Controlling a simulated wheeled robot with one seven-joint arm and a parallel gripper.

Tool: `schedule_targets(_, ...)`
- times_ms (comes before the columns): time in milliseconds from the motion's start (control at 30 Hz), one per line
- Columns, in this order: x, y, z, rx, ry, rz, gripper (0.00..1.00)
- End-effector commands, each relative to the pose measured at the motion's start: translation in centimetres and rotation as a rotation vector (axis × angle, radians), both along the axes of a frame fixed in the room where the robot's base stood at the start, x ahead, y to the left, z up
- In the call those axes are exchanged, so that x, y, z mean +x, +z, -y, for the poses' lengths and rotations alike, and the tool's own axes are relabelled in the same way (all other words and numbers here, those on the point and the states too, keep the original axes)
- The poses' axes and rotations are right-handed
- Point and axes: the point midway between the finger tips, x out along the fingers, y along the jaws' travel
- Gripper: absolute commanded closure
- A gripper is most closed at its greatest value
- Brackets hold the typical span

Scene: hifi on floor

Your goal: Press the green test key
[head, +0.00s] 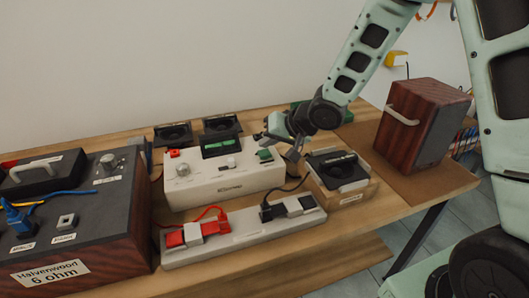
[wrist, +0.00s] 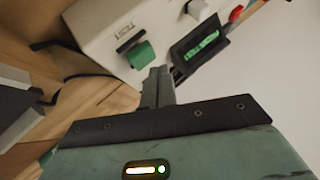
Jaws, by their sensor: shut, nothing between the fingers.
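The green test key (head: 265,155) is a small green block on the top right of a white instrument box (head: 226,187). In the wrist view the key (wrist: 140,55) lies just beyond and left of my fingertips. My gripper (head: 262,137) is shut and empty, above the right part of the box, close to the key. In the wrist view its fingers (wrist: 158,72) are together, pointing between the key and the lit green display (wrist: 203,43). The fingertips appear apart from the key; the exact gap cannot be told.
A power strip (head: 245,236) with red and black plugs lies in front. A dark box labelled 6 ohm (head: 96,230) stands left. A red button (head: 174,153) is on the box.

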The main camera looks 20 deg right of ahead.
Motion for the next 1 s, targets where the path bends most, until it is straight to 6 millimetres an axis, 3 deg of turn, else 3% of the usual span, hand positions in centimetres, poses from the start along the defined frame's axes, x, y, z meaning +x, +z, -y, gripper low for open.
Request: schedule_targets(1000,-0.01,-0.83,-0.01,0.000,0.000,0.000,1.00)
